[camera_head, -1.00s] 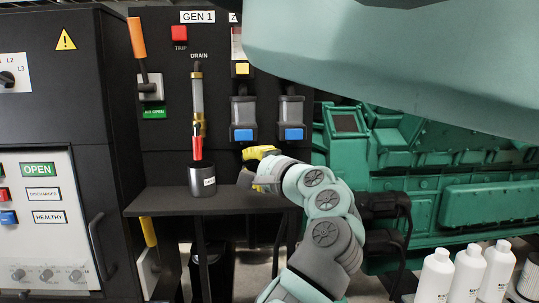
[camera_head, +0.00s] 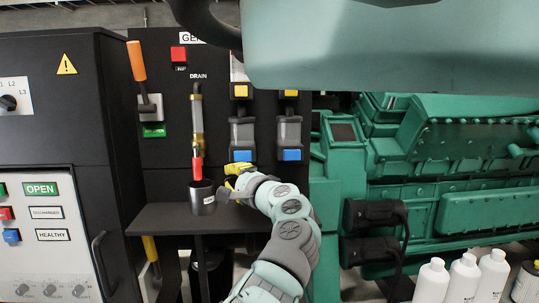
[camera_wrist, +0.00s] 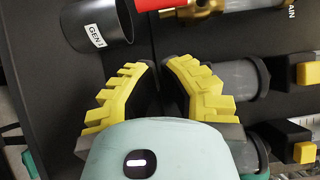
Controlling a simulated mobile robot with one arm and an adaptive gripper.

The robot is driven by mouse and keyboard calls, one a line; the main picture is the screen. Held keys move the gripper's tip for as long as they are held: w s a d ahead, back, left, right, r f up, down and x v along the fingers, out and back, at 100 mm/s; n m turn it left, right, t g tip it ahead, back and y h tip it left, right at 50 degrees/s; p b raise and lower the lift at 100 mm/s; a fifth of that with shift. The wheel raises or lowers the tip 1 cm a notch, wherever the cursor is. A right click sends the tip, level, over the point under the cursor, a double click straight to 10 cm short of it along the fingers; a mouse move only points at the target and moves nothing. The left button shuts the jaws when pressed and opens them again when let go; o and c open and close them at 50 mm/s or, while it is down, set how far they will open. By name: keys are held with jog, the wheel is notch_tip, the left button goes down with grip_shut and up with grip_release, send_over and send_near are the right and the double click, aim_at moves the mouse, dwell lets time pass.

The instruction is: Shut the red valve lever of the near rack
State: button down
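The red valve lever (camera_head: 197,166) hangs down below the brass drain valve (camera_head: 198,143) on the GEN 1 rack, above a dark cup (camera_head: 202,200). In the wrist view, part of the red lever (camera_wrist: 160,4) shows at the top edge, with the brass fitting (camera_wrist: 203,8) right of it and the GEN1 cup (camera_wrist: 97,28) to its left. My gripper (camera_wrist: 164,66) has yellow ribbed fingers spread apart with nothing between them. In the head view, my gripper (camera_head: 234,174) is right of the lever and slightly lower, apart from it.
The cup stands on a black shelf (camera_head: 165,219). Two filter bowls (camera_head: 242,134) with blue blocks are just above and right of my gripper. An orange lever (camera_head: 137,61) is at upper left. A green engine (camera_head: 450,160) and white bottles (camera_head: 463,277) are on the right.

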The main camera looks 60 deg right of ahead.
aim_at(198, 163)
jog(key=w+a+p, duration=0.1)
jog(key=w+p, duration=0.4)
jog(key=w, duration=0.1)
jog(key=shift+a, duration=0.15)
dwell(0.5)
jog(key=shift+w+a+m+b, duration=0.15)
jog(key=shift+m+b, duration=0.15)
jog(key=shift+b, duration=0.2)
